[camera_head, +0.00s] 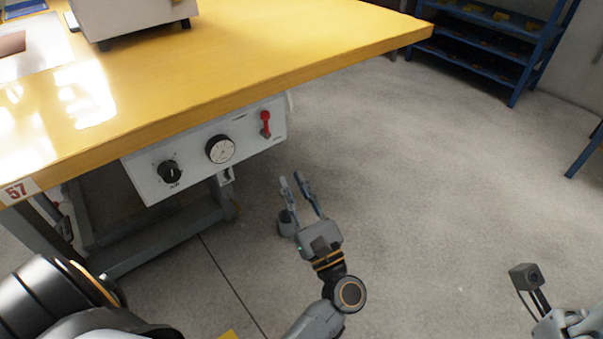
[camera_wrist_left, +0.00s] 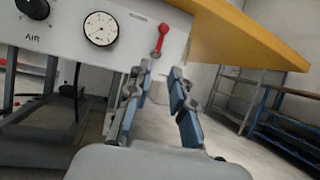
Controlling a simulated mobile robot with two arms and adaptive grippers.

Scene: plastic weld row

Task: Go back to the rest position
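My left gripper (camera_head: 293,184) is over the open floor, in front of and below the control panel under the yellow table. Its two fingers are apart with nothing between them. The left wrist view also shows its fingers (camera_wrist_left: 161,85) spread. The white control panel (camera_head: 196,170) carries a black knob, a round gauge (camera_head: 220,149) and a red lever (camera_head: 265,124). In the left wrist view the red lever (camera_wrist_left: 161,38) shows beyond the fingers, apart from them. At the lower right of the head view part of my right arm shows; its fingers are out of view.
The yellow table (camera_head: 250,55) fills the upper left, with a grey machine (camera_head: 135,18) on top and a metal frame beneath. A blue shelf rack (camera_head: 490,38) stands at the back right. The floor (camera_head: 430,190) in the middle and right is clear.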

